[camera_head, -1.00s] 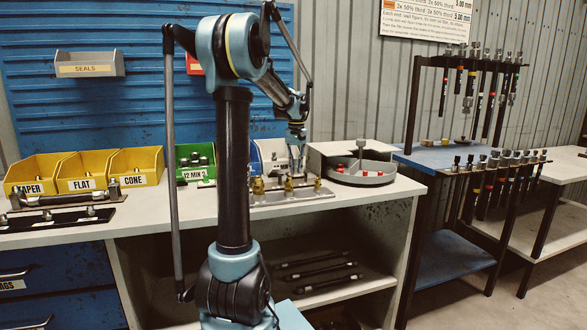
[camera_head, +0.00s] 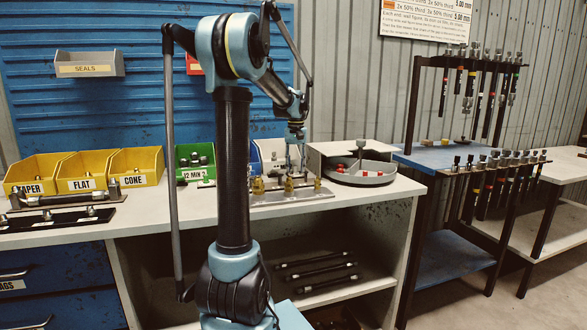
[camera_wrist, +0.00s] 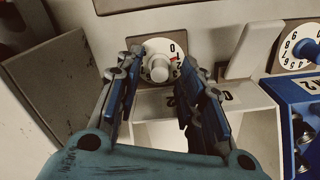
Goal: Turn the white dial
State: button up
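The white dial (camera_wrist: 146,50) is in the upper middle of the wrist view. It has a round white face with dark numerals, a small red mark and a pale knob (camera_wrist: 159,69) standing out from its centre. My gripper (camera_wrist: 160,66) has one finger on each side of the knob, with visible gaps, so it looks open. The fingers cover the left and right edges of the dial. In the head view my gripper (camera_head: 297,138) hangs over the back of the bench. I cannot make out the white dial there.
A second dial with a blue knob (camera_wrist: 304,51) is at the right, above a blue bin (camera_wrist: 288,92). A pale upright lever (camera_wrist: 241,50) stands between the dials. A white bin (camera_wrist: 248,103) is below. Brass fittings (camera_head: 289,185) stand on the bench near a round grey tray (camera_head: 372,178).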

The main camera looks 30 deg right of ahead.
notch_tip(320, 180, up, 12)
jog(key=shift+f, duration=0.2)
dwell(0.7)
